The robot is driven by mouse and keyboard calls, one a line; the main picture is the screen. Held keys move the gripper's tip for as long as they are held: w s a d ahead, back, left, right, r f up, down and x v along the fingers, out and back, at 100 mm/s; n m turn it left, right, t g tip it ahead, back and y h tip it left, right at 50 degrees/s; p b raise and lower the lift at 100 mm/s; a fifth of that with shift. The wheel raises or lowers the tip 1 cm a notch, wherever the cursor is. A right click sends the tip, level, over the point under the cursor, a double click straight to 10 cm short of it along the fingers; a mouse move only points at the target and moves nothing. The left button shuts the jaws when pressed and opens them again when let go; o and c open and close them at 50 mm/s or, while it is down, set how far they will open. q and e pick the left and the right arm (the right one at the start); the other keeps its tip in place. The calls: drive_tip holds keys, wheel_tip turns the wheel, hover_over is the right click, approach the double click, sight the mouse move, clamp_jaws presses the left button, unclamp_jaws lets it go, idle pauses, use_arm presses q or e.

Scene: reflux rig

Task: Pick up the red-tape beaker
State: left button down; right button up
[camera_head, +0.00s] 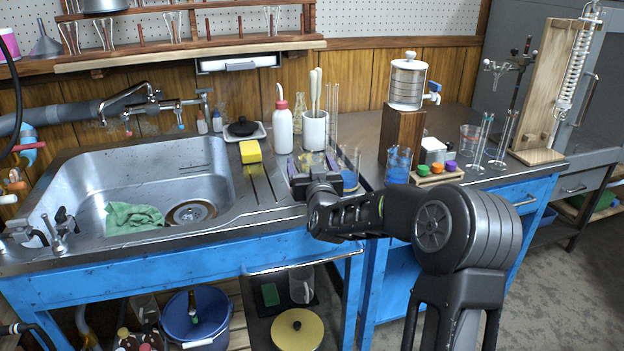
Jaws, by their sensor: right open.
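A clear glass beaker with a reddish band (470,138) stands at the back right of the bench, behind the tray of coloured caps; I cannot read the band clearly. My right gripper (312,163) is open above the steel surface right of the sink, well to the left of that beaker. Something small and yellowish shows between its fingers, too hidden to name. A beaker with blue liquid (350,172) stands close to the right of the gripper. Another blue-liquid beaker (398,168) stands farther right. My left gripper is not in view.
A white wash bottle (283,128) and a white pot with pestles (314,132) stand behind the gripper. A dispenser tank (407,84) sits on a wooden block (400,133). A cap tray (437,176) and tall glass cylinders (501,145) crowd the right. The sink (85,180) is at left.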

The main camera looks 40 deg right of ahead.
idle(0.4)
drive_tip(key=c, duration=1.6)
drive_tip(key=shift+r, duration=0.2)
wheel_tip(320, 180, up, 10)
drive_tip(key=p, duration=0.2)
drive_tip(key=shift+f+p, duration=0.15)
drive_tip(key=shift+p, duration=0.2)
idle(0.7)
